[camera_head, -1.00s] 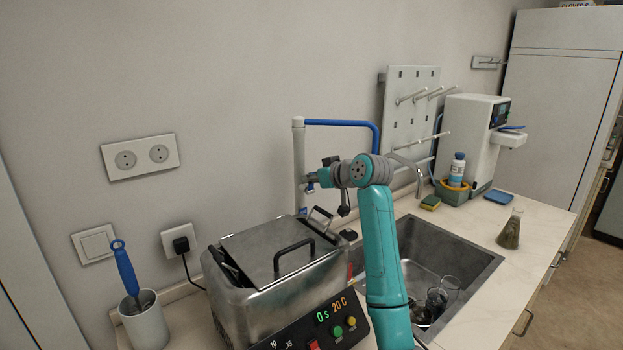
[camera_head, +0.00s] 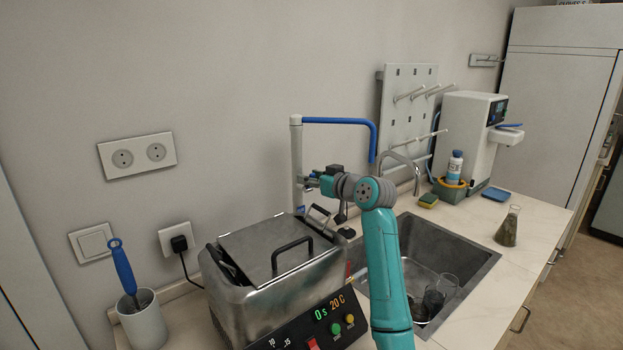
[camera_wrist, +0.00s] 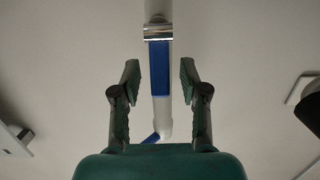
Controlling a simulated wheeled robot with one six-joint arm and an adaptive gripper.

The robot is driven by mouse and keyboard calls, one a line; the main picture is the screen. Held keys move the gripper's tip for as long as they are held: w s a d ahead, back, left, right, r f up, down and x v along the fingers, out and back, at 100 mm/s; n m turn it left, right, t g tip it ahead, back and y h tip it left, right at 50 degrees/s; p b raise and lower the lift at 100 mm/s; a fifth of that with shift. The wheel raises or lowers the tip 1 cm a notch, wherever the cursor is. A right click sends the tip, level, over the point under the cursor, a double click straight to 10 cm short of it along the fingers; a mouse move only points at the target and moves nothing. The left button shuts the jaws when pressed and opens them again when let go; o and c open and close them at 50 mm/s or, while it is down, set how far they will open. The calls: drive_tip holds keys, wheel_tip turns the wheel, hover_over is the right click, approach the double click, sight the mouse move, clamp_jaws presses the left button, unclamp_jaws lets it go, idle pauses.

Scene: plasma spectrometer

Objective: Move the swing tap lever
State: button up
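The swing tap is a white upright pipe (camera_head: 296,150) against the wall, with a blue swing spout (camera_head: 340,121) at its top. In the wrist view, a blue strip that looks like the tap lever (camera_wrist: 160,70) lies along the white pipe below a metal collar (camera_wrist: 158,32). My gripper (camera_wrist: 159,75) is open, its two green fingers on either side of the blue strip with a gap at each side. In the head view, my gripper (camera_head: 311,183) is beside the lower part of the pipe; its fingers are small and partly hidden there.
A metal bath (camera_head: 275,290) with a handled lid stands just below and left of my arm. The sink (camera_head: 455,255) holds glassware, with a curved metal faucet (camera_head: 403,158) behind. A peg rack (camera_head: 405,115) hangs on the wall. Wall sockets (camera_head: 138,156) are at left.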

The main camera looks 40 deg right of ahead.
drive_tip(key=shift+r, duration=0.1)
wheel_tip(320, 180, up, 10)
drive_tip(key=shift+f, duration=0.1)
idle(0.4)
drive_tip(key=s+f+g, duration=0.3)
drive_tip(key=s+f, duration=0.3)
drive_tip(key=s, duration=0.4)
drive_tip(key=x, duration=1)
drive_tip(key=shift+w+d+r, duration=0.1)
drive_tip(key=shift+w+d, duration=0.1)
drive_tip(key=shift+w, duration=0.3)
clamp_jaws()
